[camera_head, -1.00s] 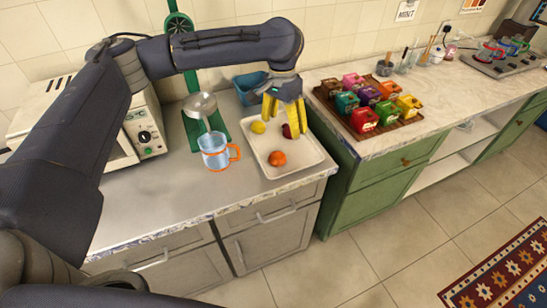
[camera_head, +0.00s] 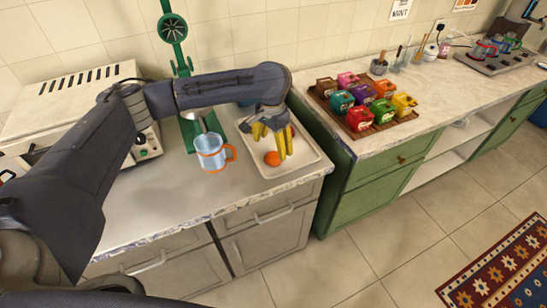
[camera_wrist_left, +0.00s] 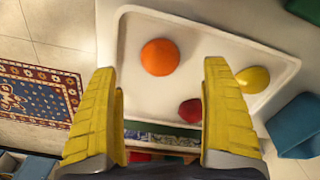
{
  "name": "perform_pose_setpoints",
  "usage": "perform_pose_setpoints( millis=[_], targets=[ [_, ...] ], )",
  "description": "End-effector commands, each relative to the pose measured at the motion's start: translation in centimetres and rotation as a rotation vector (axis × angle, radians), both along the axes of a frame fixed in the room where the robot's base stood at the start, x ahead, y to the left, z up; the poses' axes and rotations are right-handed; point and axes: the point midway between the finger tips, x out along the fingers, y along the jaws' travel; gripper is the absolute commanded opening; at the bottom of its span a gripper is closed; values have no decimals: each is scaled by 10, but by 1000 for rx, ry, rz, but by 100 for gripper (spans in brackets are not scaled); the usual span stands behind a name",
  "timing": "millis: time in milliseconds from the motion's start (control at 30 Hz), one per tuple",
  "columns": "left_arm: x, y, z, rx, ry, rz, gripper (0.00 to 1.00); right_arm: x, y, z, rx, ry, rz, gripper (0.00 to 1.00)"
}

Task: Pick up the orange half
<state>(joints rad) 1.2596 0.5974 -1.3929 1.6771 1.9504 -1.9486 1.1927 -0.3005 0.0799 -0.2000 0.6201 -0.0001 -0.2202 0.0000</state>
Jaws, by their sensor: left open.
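The orange half (camera_head: 272,158) lies near the front of a white tray (camera_head: 309,161). It also shows in the left wrist view (camera_wrist_left: 160,57), round and orange, roughly centred between the fingertips. Whether its cut face shows, I cannot tell. My left gripper (camera_head: 272,143) has yellow fingers and is open above the tray, just behind the orange in the head view. In the left wrist view the fingers (camera_wrist_left: 160,68) are spread wide with nothing held. My right gripper is in neither view.
A yellow lemon (camera_wrist_left: 253,80) and a dark red fruit (camera_wrist_left: 190,111) share the tray. A clear mug with orange trim (camera_head: 211,152) stands left of it. A rack of colourful boxes (camera_head: 365,108) is to the right. A blue container (camera_wrist_left: 296,126) is beside the tray.

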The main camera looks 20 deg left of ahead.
Motion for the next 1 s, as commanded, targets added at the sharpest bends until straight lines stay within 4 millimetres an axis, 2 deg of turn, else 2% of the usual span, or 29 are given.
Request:
perform_pose_setpoints(
  millis=[300,700,1000],
  targets=[
    [0,-1,-13,-1,0,0,82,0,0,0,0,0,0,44],
    [0,-1,-55,-1,3,1,82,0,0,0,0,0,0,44],
    [1,0,-61,-1,0,1,82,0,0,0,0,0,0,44]
  ],
)
